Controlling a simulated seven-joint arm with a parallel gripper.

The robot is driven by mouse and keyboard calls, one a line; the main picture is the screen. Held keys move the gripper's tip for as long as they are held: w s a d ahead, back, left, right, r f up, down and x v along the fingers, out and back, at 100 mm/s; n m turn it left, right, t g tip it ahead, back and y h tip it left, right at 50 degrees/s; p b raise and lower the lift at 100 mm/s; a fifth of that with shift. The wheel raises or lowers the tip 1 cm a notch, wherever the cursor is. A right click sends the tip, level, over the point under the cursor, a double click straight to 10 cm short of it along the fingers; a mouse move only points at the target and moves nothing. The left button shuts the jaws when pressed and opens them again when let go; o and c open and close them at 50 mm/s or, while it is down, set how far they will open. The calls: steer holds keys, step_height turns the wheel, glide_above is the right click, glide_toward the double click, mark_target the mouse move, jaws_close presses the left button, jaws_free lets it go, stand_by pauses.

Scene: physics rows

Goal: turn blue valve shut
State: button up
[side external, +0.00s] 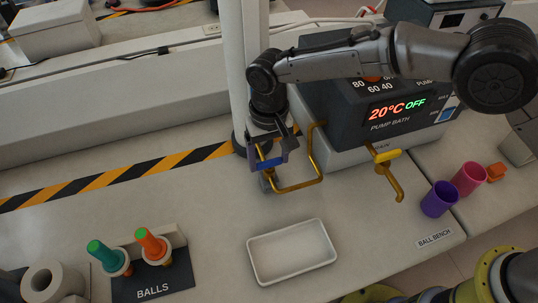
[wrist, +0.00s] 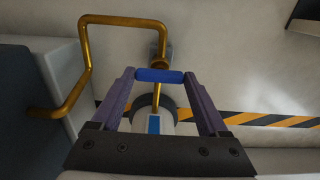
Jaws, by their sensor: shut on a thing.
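The blue valve handle (side external: 270,163) is a short blue bar on the brass pipe (side external: 318,165) in front of the pump bath. In the wrist view the blue handle (wrist: 159,75) lies crosswise between the two purple fingertips, with the brass pipe (wrist: 88,45) bending away to the left. My gripper (side external: 268,158) reaches down over the handle and is shut on it, one finger at each end; it also shows in the wrist view (wrist: 159,77). The part of the valve under the handle is partly hidden.
The pump bath (side external: 390,110) stands behind, its display reading 20°C OFF. A yellow-handled tap (side external: 388,156) is to the right. A white tray (side external: 292,252), purple cup (side external: 439,199), pink cup (side external: 468,178) and balls stand (side external: 150,280) are on the bench. A white post rises close behind my gripper.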

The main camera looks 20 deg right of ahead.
mark_target(269, 160)
steer(key=shift+r, duration=0.15)
stand_by(0.3)
steer(key=o, duration=1.2)
steer(key=shift+o, duration=0.2)
step_height(269, 160, up, 14)
